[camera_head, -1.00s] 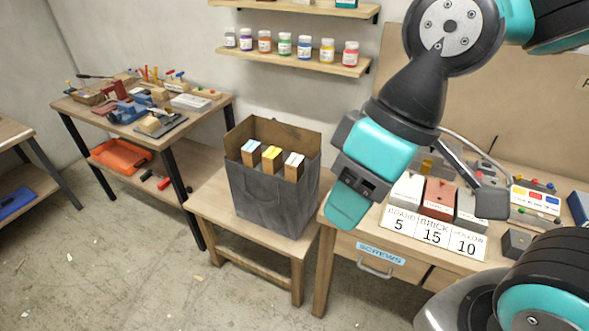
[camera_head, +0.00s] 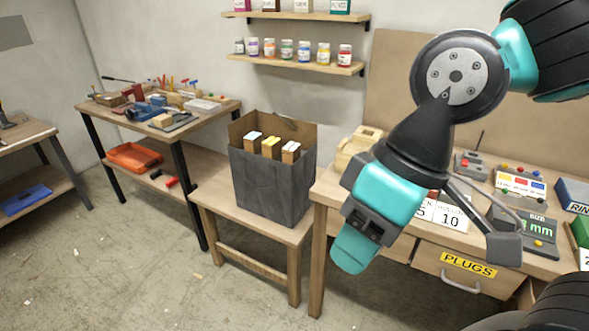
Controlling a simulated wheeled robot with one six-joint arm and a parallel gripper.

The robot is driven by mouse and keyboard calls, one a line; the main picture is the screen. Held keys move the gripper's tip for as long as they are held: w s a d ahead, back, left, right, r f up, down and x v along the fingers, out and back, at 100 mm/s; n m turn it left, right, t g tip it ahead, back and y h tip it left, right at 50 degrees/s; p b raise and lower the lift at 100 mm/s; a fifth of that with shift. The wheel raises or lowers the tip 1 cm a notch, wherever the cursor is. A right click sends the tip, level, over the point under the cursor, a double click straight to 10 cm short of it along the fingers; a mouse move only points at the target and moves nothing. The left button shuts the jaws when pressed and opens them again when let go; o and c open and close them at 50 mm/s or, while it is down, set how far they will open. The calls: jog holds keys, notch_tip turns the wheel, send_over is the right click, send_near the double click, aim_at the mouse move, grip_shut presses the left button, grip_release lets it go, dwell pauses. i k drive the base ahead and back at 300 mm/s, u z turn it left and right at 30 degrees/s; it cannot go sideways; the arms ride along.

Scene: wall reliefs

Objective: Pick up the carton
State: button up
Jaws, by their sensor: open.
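A tall dark grey open-topped carton (camera_head: 270,187) stands upright on a low wooden bench, left of my arm. Its inner walls are brown. Three small brown cartons with pale or yellow tops stand inside: a left one (camera_head: 252,146), a middle one with a yellow top (camera_head: 270,150) and a right one (camera_head: 290,154). Their lower parts are hidden by the dark walls. The frames do not show which one the task means. My gripper (camera_head: 354,252) points down in front of the workbench, right of the dark carton and apart from it. It is open; I see nothing in it.
The low bench (camera_head: 220,205) has some bare top left of the dark carton. A workbench with drawers (camera_head: 400,245) stands right, bearing a wooden box (camera_head: 358,147) and devices. A tool table (camera_head: 205,118) stands left. A shelf of jars (camera_head: 300,61) hangs behind.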

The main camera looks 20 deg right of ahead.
aim_at(292, 152)
jog(key=u, duration=0.75)
jog(key=i, duration=1.9)
jog(key=z, duration=0.65)
